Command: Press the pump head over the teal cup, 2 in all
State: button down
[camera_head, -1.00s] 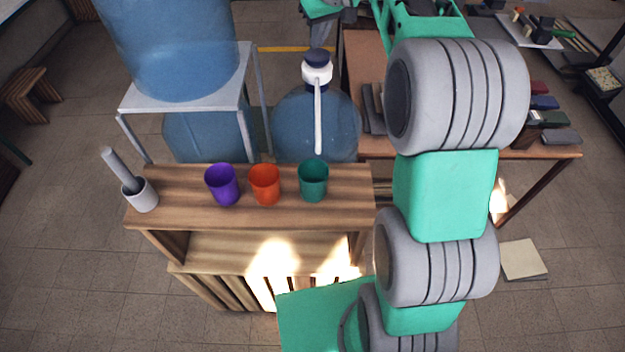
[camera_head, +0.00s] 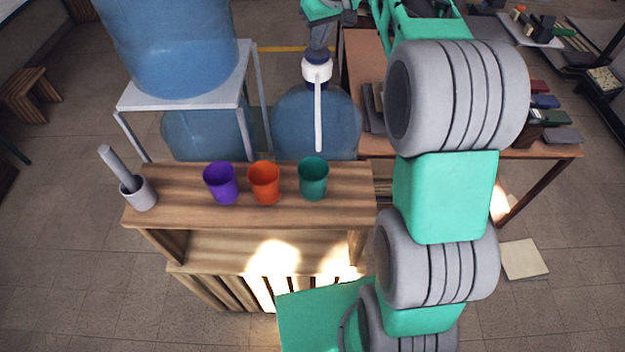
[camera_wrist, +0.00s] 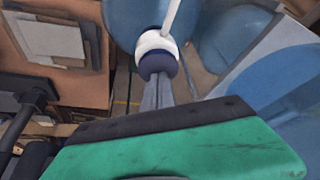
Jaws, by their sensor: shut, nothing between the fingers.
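The pump (camera_head: 317,68) has a white collar, a dark blue head and a long white spout. It stands on a round blue water bottle (camera_head: 290,125) behind the wooden stand. The spout points down toward the teal cup (camera_head: 313,180), which stands upright on the stand top. My gripper (camera_head: 318,46) is shut and empty, its fingertips at the top of the dark pump head. In the wrist view the closed fingers (camera_wrist: 158,100) meet the dark pump head (camera_wrist: 157,65); I cannot tell how hard they touch. The cup's inside is too dark to judge its contents.
A purple cup (camera_head: 221,183) and an orange cup (camera_head: 264,183) stand left of the teal cup. A mortar with pestle (camera_head: 138,193) is at the stand's left end. A large bottle (camera_head: 170,50) sits on a metal frame at left. A brown table (camera_head: 375,75) is behind.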

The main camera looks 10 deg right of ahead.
jog(key=shift+f+b, duration=0.3)
jog(key=shift+f, duration=0.3)
jog(key=shift+r, duration=0.15)
notch_tip(320, 180, up, 2)
jog(key=shift+r+p, duration=0.1)
jog(key=shift+p, duration=1.05)
jog(key=shift+f, duration=0.2)
